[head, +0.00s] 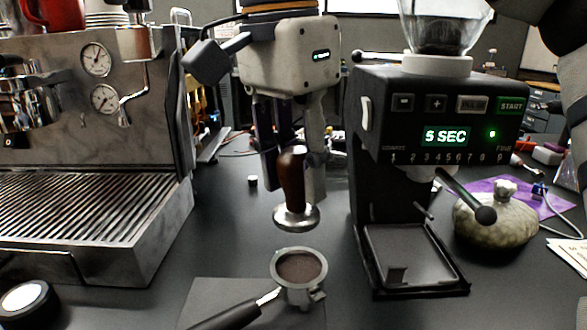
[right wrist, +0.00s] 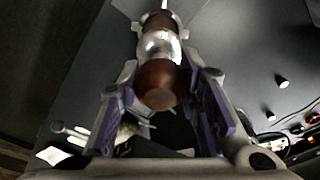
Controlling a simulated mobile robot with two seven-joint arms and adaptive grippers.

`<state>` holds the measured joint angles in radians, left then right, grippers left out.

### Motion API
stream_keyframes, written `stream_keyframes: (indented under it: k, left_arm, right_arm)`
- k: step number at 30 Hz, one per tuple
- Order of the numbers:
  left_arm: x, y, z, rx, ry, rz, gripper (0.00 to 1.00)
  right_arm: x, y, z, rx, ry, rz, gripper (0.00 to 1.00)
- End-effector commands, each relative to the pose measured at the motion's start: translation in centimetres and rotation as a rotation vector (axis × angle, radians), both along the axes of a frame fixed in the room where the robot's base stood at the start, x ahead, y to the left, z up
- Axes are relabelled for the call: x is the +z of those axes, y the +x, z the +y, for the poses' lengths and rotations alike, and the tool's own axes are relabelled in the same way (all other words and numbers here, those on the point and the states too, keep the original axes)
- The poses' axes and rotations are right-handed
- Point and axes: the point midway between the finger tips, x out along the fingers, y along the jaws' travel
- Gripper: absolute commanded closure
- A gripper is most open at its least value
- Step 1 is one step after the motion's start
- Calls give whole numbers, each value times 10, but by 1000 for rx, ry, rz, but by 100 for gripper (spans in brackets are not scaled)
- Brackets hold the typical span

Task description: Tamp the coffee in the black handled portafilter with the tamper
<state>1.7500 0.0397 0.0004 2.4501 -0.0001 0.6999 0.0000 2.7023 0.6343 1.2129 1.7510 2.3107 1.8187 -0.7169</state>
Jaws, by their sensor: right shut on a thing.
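My right gripper (head: 291,178) points down and is shut on the tamper (head: 292,190), gripping its brown wooden handle. The tamper hangs upright, with its round metal base (head: 296,217) at the bottom. The brown handle end (right wrist: 158,84) also shows between the purple finger pads in the right wrist view. The portafilter (head: 299,291) sits just below and in front, with brown ground coffee (head: 300,267) in its basket. Its black handle (head: 228,318) points to the lower left. The tamper base appears apart from the coffee. My left gripper is not in view.
A metal espresso machine (head: 130,232) stands on the left. A black grinder (head: 437,105) reading "5 SEC" stands on the right, its tray close to the portafilter. A dark mat (head: 205,295) lies under the portafilter. A round stone-like pot (head: 497,222) is beyond the grinder.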

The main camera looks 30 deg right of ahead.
Motion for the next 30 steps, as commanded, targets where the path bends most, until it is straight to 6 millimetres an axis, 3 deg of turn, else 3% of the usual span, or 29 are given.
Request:
stream_keyframes:
  k: [7, 21, 30]
  left_arm:
    - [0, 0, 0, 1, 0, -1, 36]
    - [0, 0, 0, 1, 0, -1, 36]
    - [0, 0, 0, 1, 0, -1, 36]
  right_arm:
    - [-4, 0, -1, 7, -1, 0, 100]
    - [-57, 0, -1, 6, 0, 0, 100]
    - [-65, 0, -1, 7, 0, -1, 100]
